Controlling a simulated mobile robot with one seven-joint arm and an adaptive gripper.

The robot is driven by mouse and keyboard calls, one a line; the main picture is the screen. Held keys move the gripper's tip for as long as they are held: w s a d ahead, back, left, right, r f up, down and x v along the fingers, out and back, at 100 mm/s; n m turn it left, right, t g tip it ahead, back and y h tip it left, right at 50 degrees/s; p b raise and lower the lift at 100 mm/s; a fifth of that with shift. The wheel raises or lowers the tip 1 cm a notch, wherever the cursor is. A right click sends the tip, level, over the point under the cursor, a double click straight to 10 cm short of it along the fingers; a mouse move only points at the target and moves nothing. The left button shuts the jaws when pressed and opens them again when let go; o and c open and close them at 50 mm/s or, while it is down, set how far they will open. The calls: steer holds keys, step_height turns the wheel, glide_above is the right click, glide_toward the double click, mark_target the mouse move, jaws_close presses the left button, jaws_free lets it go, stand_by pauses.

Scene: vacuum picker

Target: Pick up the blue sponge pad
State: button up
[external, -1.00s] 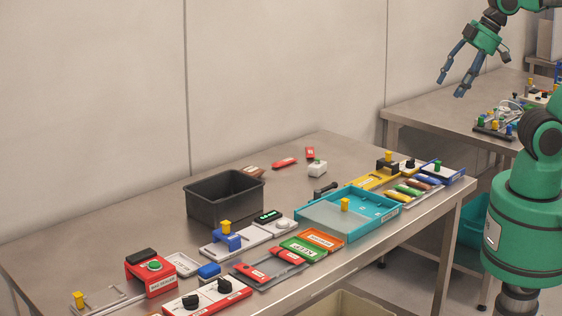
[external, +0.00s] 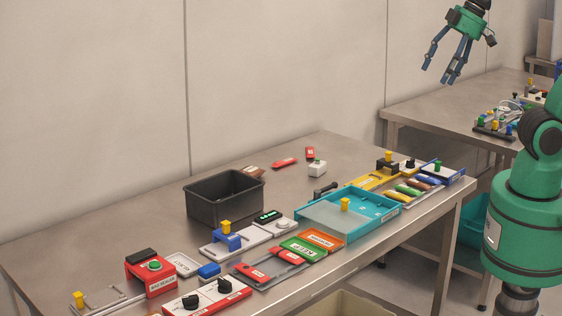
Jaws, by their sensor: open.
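A small blue pad (external: 209,271), which looks like the blue sponge pad, lies on the steel table toward the front left. It sits beside a white labelled tray (external: 182,264) and just behind a red panel with black knobs (external: 207,297). My gripper (external: 439,67) is open and empty. It hangs high at the upper right, well above and far to the right of the pad, with its fingers pointing down. Nothing hides the pad's top.
A dark grey bin (external: 224,198) stands at the table's middle. A red box with a green button (external: 150,274), a blue clamp-like block (external: 228,236) and a teal tray (external: 345,214) stand along the front. The table's back left is clear.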

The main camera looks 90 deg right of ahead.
steer(key=w+a+r+m+g, duration=0.15)
steer(key=w+r, duration=0.25)
steer(key=w, duration=0.7)
steer(key=w+a+r+m+g, duration=0.15)
steer(key=w+r, duration=0.25)
steer(key=w, duration=0.7)
steer(key=w+a+f+m+g+y+p, duration=0.1)
steer(key=w+a+f, duration=0.15)
steer(key=w, duration=0.85)
steer(key=w+a+f+y+p, duration=0.15)
steer(key=w+a, duration=0.25)
steer(key=w, duration=0.7)
steer(key=w+a+f+m+g, duration=0.1)
steer(key=w+a+f, duration=0.2)
steer(key=w+f, duration=0.55)
steer(key=w+a+f+m+g, duration=0.1)
steer(key=w+a+f+m, duration=0.15)
steer(key=w+f, duration=0.65)
steer(key=w+a+f+g, duration=0.1)
steer(key=a+f, duration=0.2)
steer(key=f, duration=0.8)
steer(key=w+a+f+g, duration=0.1)
steer(key=a+f, duration=0.1)
steer(key=f, duration=1)
steer(key=shift+a+f+m+p, duration=0.15)
steer(key=shift+a+m+p, duration=0.2)
steer(key=shift+a+m, duration=0.1)
